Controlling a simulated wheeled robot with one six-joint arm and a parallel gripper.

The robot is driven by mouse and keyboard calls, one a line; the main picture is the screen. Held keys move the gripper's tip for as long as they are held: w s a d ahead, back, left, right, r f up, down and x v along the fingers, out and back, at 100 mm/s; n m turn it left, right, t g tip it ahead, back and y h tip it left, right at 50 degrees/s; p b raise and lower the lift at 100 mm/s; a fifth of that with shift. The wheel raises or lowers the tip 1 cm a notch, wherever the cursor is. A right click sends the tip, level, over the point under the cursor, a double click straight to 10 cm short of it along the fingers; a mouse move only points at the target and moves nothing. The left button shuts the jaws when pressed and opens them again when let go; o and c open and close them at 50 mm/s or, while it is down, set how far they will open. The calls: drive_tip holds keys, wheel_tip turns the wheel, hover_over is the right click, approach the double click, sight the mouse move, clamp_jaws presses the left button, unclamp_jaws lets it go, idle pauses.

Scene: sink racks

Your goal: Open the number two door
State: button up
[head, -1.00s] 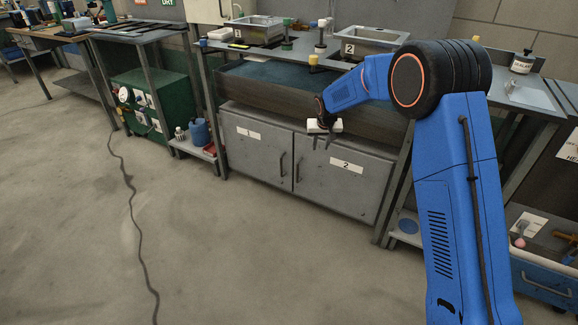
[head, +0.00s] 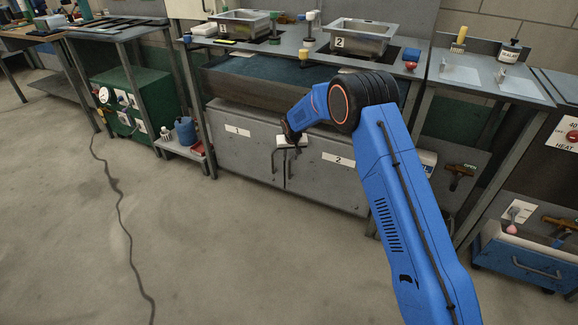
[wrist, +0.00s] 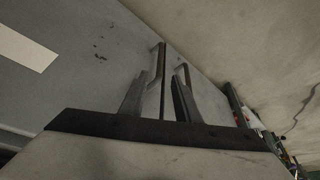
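The number two door (head: 325,180) is the right-hand grey door of the cabinet under the sink bench, with a white "2" label (head: 339,160). It looks closed. Its dark upright handle (head: 288,168) is by the seam with door one. My gripper (head: 289,151) is in front of the upper part of the seam, close to the handles, pointing at the doors. In the wrist view the two fingers (wrist: 160,98) are apart, with handle bars (wrist: 159,62) just beyond them. I cannot tell whether a bar lies between the fingers or touches them.
Door one (head: 240,150), with its own label, is to the left. Sink basins (head: 360,40) stand on the bench above. A blue jug (head: 186,130) sits on a low shelf at left. A blue drawer unit (head: 530,262) is at right.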

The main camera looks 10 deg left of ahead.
hover_over(289, 177)
drive_tip(key=f, duration=0.8)
drive_tip(key=shift+w+f, duration=0.3)
drive_tip(key=shift+w, duration=0.05)
clamp_jaws()
